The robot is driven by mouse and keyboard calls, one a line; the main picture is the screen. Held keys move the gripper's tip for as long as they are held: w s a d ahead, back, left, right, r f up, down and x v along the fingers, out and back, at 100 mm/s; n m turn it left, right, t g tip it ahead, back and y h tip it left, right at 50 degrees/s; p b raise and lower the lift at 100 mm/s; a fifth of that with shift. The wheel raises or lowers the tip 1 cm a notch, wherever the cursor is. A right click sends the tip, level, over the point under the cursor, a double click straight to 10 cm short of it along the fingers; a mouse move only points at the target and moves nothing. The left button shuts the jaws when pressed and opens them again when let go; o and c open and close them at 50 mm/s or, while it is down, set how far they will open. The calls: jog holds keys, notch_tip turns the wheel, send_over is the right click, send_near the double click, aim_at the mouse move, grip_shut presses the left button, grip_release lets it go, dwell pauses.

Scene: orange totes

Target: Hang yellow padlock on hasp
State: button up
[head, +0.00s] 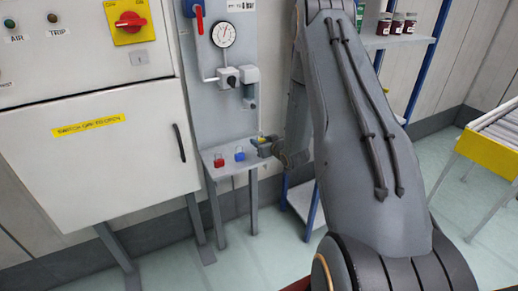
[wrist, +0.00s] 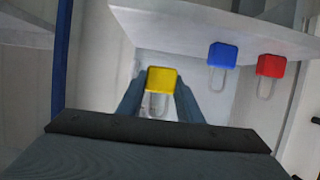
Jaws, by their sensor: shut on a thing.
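The yellow padlock (wrist: 162,79) is between my gripper's fingers (wrist: 158,96) in the wrist view. Its yellow body is toward the fingertips and its pale shackle points back toward the palm. My gripper is shut on it. In the head view my gripper (head: 264,147) is small, at the right end of the small grey shelf (head: 232,168). Only a speck of yellow shows there, and whether the padlock touches the shelf I cannot tell. I cannot make out the hasp clearly in either view.
A blue padlock (wrist: 222,54) and a red padlock (wrist: 270,66) sit to the right of mine. A grey panel with a gauge (head: 223,34) and valve fittings rises behind the shelf. A white cabinet (head: 95,150) stands left. A rack with jars (head: 397,24) stands right.

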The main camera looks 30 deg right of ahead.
jog(key=s+p, duration=0.2)
jog(key=s, duration=0.6)
jog(key=shift+s+d+p, duration=0.15)
jog(key=shift+s+p, duration=0.25)
dwell(1.0)
